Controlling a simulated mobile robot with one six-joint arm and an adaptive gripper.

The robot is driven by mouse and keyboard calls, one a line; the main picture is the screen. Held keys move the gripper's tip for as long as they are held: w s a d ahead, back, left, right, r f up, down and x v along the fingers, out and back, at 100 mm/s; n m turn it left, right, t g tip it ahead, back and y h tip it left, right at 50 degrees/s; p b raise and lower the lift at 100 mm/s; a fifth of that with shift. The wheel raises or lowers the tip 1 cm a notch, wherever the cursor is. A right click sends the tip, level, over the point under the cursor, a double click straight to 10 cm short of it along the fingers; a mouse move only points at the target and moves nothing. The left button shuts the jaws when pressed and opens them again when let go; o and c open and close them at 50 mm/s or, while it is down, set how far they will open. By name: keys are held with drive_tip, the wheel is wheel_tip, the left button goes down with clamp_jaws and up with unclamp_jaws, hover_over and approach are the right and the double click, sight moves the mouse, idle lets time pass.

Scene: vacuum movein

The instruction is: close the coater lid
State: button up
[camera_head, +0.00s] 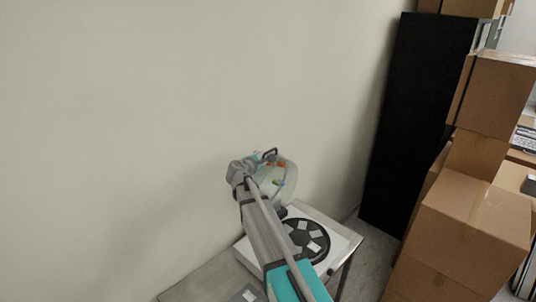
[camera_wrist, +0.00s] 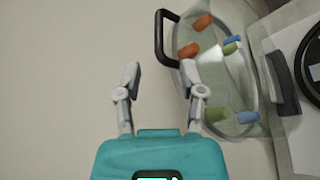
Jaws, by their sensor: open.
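The coater lid (camera_head: 288,189) is a clear round cover with several orange, green and blue pieces, and it stands raised and open at the back of the white coater (camera_head: 346,243). In the wrist view the lid (camera_wrist: 218,68) is at the upper right, with its black handle (camera_wrist: 159,38) on its left rim. My gripper (camera_wrist: 159,75) has its two fingers spread and holds nothing. The handle appears just beyond the fingertips, roughly between them in the picture; I cannot tell the depth gap. In the head view my arm hides part of the lid and coater.
The coater has a black round plate (camera_head: 307,241) with pale squares and sits on a small table (camera_head: 203,283) against a bare wall (camera_head: 120,120). A tall black cabinet (camera_head: 415,120) and stacked cardboard boxes (camera_head: 470,225) stand to the right.

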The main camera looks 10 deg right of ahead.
sight(269, 152)
drive_tip(key=b+x, duration=0.1)
drive_tip(key=x, duration=0.8)
drive_tip(key=shift+f+b, duration=0.1)
drive_tip(key=shift+b, duration=0.25)
clamp_jaws()
